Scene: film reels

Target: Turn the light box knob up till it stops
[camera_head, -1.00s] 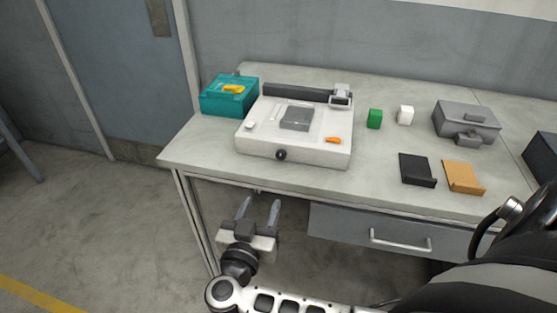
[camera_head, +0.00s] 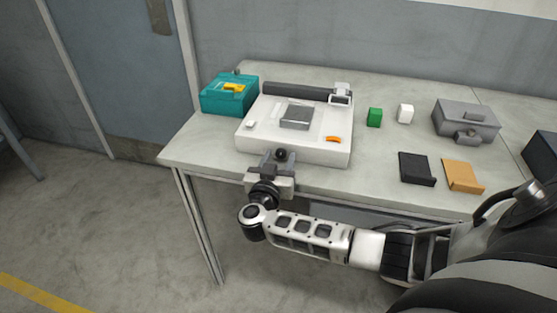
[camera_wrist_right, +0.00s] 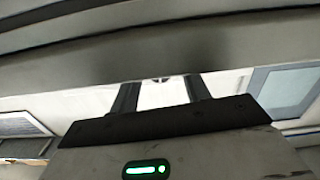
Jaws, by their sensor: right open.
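The light box (camera_head: 312,155) is a white, low box near the front left of the table. Its black round knob (camera_head: 281,154) is on the front face. My right gripper (camera_head: 280,158) is open, with its fingers at the front of the light box, one on each side of the knob. I cannot tell whether the fingers touch the knob. In the right wrist view the two dark fingers (camera_wrist_right: 160,92) stand apart against a white surface. My left gripper is not in view.
A teal box (camera_head: 226,97) stands left of the light box. A green block (camera_head: 374,117), a white block (camera_head: 405,114) and a grey device (camera_head: 465,122) stand to the right. Black (camera_head: 416,168) and orange (camera_head: 463,176) pieces lie near the front edge of the table (camera_head: 200,150).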

